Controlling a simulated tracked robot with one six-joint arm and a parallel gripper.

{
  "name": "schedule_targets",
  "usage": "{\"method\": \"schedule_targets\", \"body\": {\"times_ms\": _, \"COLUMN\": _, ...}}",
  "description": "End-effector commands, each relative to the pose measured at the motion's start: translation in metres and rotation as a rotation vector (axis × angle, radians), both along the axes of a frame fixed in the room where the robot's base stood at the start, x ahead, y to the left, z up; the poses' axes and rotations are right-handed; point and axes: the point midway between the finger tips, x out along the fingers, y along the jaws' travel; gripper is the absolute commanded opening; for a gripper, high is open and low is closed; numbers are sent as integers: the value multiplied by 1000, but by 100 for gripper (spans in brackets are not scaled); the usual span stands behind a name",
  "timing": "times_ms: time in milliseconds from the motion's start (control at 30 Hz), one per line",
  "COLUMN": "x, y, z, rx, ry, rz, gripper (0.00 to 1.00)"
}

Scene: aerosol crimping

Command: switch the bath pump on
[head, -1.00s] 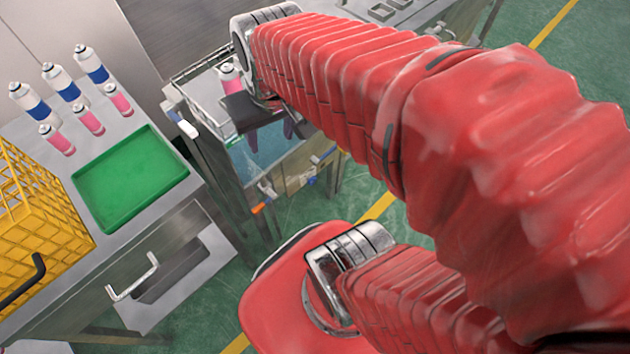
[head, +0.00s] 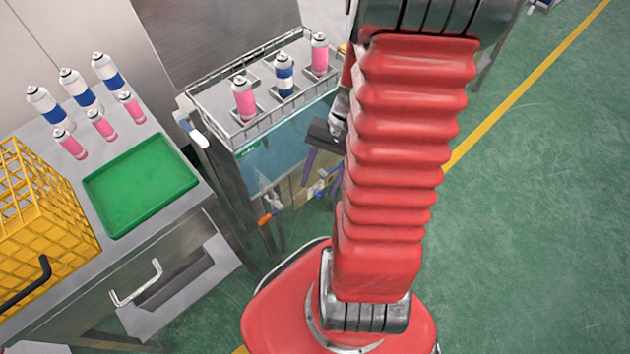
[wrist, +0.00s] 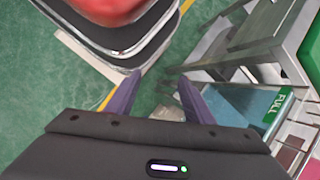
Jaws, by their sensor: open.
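The bath (head: 275,160) is a clear-walled blue tank under a wire rack of cans, with a green label at its upper front corner. In the wrist view its blue water (wrist: 240,103) shows at the right beside a green FULL label (wrist: 278,106). Small blue fittings (head: 318,188) and an orange handle (head: 265,219) sit low on its front side. I cannot tell which part is the pump switch. My gripper (head: 320,186) points down in front of the bath's right side, its purple fingers apart and empty. The fingers also show in the wrist view (wrist: 160,80).
The rack (head: 262,122) holds two pink cans and a blue-white one. A steel bench at left carries a green tray (head: 140,185), a yellow crate (head: 40,215) and several cans. Green floor with a yellow line is clear at right.

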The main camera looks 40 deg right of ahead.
Motion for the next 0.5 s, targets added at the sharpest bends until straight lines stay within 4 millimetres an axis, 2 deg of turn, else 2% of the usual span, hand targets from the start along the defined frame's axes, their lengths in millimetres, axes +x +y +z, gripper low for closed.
{"method": "schedule_targets", "body": {"times_ms": 500, "x": -14, "y": -12, "z": -83, "rx": 328, "ry": 95, "rz": -412, "gripper": 48}}
